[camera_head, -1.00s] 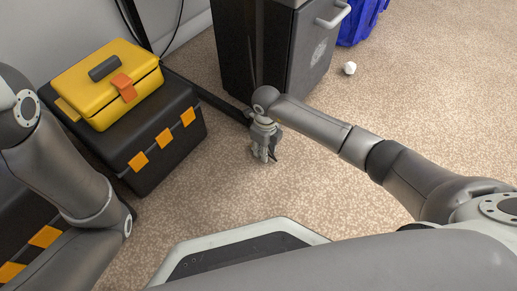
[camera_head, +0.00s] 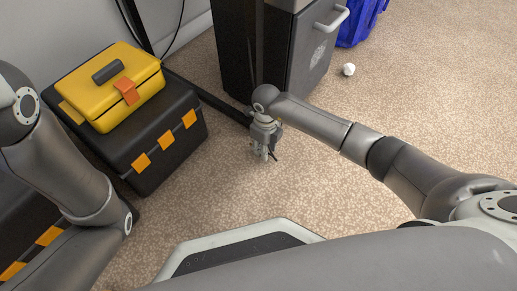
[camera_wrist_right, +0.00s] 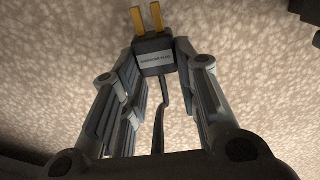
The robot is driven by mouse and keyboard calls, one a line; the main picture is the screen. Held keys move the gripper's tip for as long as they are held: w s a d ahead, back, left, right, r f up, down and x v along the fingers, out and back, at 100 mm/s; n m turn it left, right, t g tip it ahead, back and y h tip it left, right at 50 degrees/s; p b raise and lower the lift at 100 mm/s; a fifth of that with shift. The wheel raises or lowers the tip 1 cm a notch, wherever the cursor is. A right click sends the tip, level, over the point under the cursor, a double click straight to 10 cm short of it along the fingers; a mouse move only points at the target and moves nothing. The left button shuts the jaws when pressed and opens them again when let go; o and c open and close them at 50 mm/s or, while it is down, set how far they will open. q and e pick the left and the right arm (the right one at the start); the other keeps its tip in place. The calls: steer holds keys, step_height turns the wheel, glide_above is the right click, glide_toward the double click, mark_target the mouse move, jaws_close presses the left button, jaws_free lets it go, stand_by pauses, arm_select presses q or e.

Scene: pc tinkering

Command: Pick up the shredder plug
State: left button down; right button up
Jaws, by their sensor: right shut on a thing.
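The shredder plug (camera_wrist_right: 155,57) is a dark block with a pale label and two brass-coloured prongs pointing away from the wrist, seen in the right wrist view. A dark cord runs from it back towards the palm. My right gripper (camera_wrist_right: 155,62) is shut on the plug, one finger on each side. In the head view my right gripper (camera_head: 263,154) points down low over the carpet, in front of the black shredder-like cabinet; the plug is too small to make out well there. My left arm is at the left edge, and its gripper is out of view.
The black cabinet (camera_head: 312,55) with a grey handle stands behind the gripper. A yellow toolbox (camera_head: 95,75) sits on a black case (camera_head: 165,150) with orange latches at left. A white crumpled ball (camera_head: 348,69) and a blue bin (camera_head: 357,22) are at the back right. Carpet in front is clear.

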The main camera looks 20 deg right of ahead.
steer(key=shift+r+p, duration=2.95)
steer(key=shift+r, duration=0.35)
steer(key=shift+f, duration=0.1)
